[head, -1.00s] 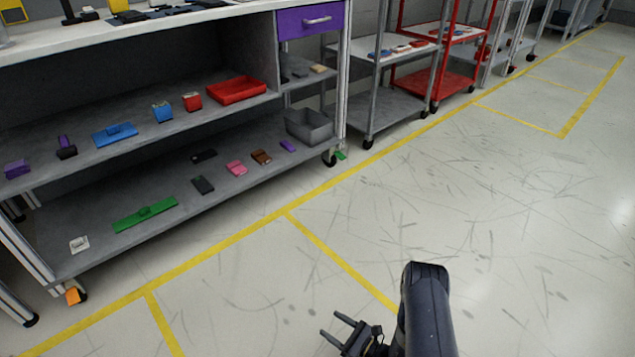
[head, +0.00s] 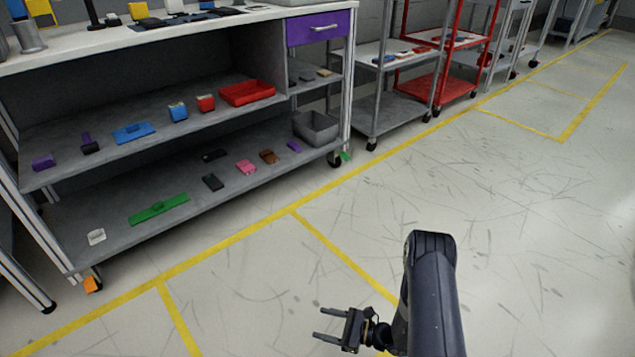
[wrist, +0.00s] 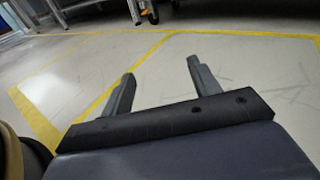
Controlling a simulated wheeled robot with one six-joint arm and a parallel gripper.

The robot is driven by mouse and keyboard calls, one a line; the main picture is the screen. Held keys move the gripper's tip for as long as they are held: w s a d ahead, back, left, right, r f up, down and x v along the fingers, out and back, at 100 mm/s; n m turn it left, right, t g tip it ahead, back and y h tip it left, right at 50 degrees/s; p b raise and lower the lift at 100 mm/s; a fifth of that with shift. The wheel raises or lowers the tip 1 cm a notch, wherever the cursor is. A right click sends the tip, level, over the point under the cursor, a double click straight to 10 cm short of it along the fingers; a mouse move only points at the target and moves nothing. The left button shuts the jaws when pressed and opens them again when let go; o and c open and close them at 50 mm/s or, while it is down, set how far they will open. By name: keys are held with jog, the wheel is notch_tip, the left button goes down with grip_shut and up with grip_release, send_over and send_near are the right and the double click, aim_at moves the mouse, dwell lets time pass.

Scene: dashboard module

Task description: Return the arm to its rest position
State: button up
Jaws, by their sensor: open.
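My gripper (head: 322,325) is low at the bottom of the head view, over the bare floor (head: 480,220) and apart from everything else. Its two fingers point left, spread apart, with nothing between them. My arm (head: 432,290) rises beside it on the right. In the wrist view my gripper (wrist: 160,72) is also open and empty, with floor and yellow lines beyond the fingertips.
A workbench (head: 170,40) with loaded shelves stands at the left. It holds a red tray (head: 246,93), a grey bin (head: 316,127) and several small parts. A grey cart (head: 390,108) and a red cart (head: 440,88) stand behind. The floor on the right is clear.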

jog(key=s+r+n+g+h+p, duration=0.2)
jog(key=s+r+n+g, duration=0.2)
jog(key=r, duration=0.4)
jog(key=s+r+n+g+h+p, duration=0.2)
jog(key=s+r+n+g, duration=0.2)
jog(key=r, duration=0.5)
jog(key=shift+s+r+n+g+h, duration=0.3)
jog(key=shift+s+n+g, duration=0.1)
jog(key=shift+s+n, duration=0.4)
jog(key=shift+s+d, duration=0.1)
